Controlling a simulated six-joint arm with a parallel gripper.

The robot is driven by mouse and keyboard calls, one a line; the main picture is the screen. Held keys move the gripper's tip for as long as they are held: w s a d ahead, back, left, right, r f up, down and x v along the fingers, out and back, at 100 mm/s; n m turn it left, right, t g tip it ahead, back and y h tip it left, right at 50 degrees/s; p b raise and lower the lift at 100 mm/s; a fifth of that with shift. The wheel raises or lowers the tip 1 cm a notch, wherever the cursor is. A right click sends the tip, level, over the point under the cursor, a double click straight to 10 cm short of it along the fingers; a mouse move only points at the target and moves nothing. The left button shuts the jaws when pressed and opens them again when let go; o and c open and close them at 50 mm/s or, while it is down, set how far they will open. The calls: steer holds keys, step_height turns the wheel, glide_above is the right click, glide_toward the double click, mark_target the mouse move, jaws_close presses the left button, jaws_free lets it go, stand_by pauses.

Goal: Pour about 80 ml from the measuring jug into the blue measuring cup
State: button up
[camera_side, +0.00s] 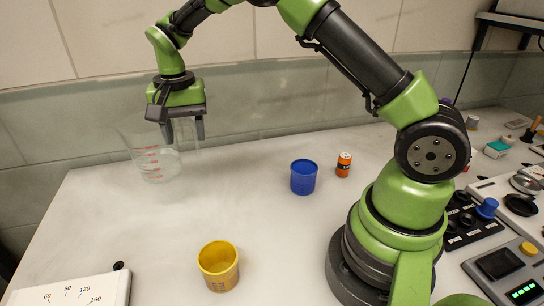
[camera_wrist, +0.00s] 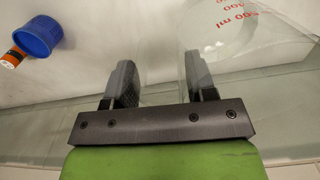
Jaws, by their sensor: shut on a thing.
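The clear measuring jug (camera_side: 154,160) with red markings is at the far left of the bench in the side view. It looks upright; whether its base touches the bench is hard to tell. Its red print shows at the top of the wrist view (camera_wrist: 232,22). My gripper (camera_side: 184,134) is at the jug's right side, with its fingers (camera_wrist: 163,90) shut on part of the jug, likely its handle, which is too transparent to make out. The blue measuring cup (camera_side: 303,178) stands upright near the middle of the bench, well right of the jug; it also shows in the wrist view (camera_wrist: 40,36).
An orange and black battery-like can (camera_side: 344,164) stands just right of the blue cup. A yellow cup (camera_side: 218,268) stands at the front. A white dial panel (camera_side: 85,290) is at front left. Control boxes (camera_side: 505,265) fill the right. The bench between jug and blue cup is clear.

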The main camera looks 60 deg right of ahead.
steer(key=s+d+f+n, duration=0.2)
steer(key=d, duration=0.8)
steer(key=s+d+f+n, duration=0.2)
steer(key=d, duration=0.9)
steer(key=s+d+f+n, duration=0.4)
steer(key=s+d+n, duration=0.1)
steer(key=s+d, duration=1.1)
steer(key=shift+d+f, duration=0.15)
steer(key=shift+d, duration=0.05)
steer(key=shift+a, duration=0.1)
